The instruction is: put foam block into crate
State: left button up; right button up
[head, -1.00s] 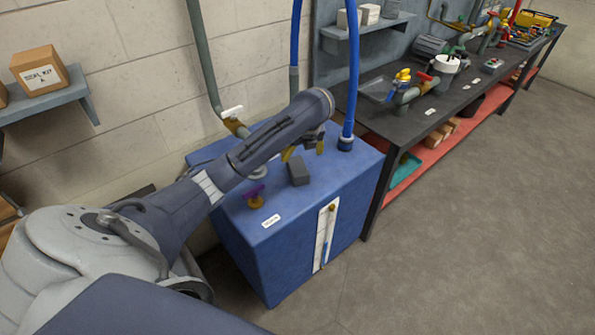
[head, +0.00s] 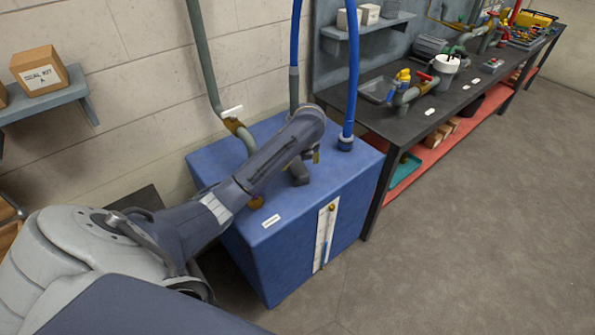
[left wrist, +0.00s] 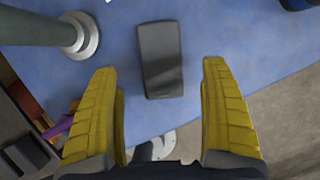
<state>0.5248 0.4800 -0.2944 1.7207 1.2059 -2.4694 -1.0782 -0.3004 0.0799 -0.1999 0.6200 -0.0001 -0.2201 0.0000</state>
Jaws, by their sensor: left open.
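A dark grey block (head: 299,178), which looks like the foam block, lies on top of the blue tank and is partly hidden by my left gripper in the head view. In the left wrist view the block (left wrist: 161,52) shows whole, ahead of and between the yellow fingertips. My left gripper (head: 313,157) is open over the tank, with nothing between its fingers; the wrist view shows the gripper (left wrist: 160,67) apart from the block. I cannot make out the crate for certain. My right gripper is not in view.
The blue tank (head: 290,255) has hoses and a grey pipe rising from it. A dark workbench (head: 425,115) with a red lower shelf stands right; a teal tray (head: 405,172) is on that shelf. The floor at right is clear.

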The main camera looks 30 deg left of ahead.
aim_at(298, 166)
pick_arm(q)
jog(key=shift+x, duration=2.55)
jog(key=shift+w+d+f, duration=0.1)
jog(key=shift+d+f, duration=0.05)
jog(key=shift+f, duration=0.1)
jog(key=shift+c, duration=0.3)
jog(key=c, duration=0.9)
jog(key=shift+c, duration=0.3)
jog(key=shift+r, duration=0.1)
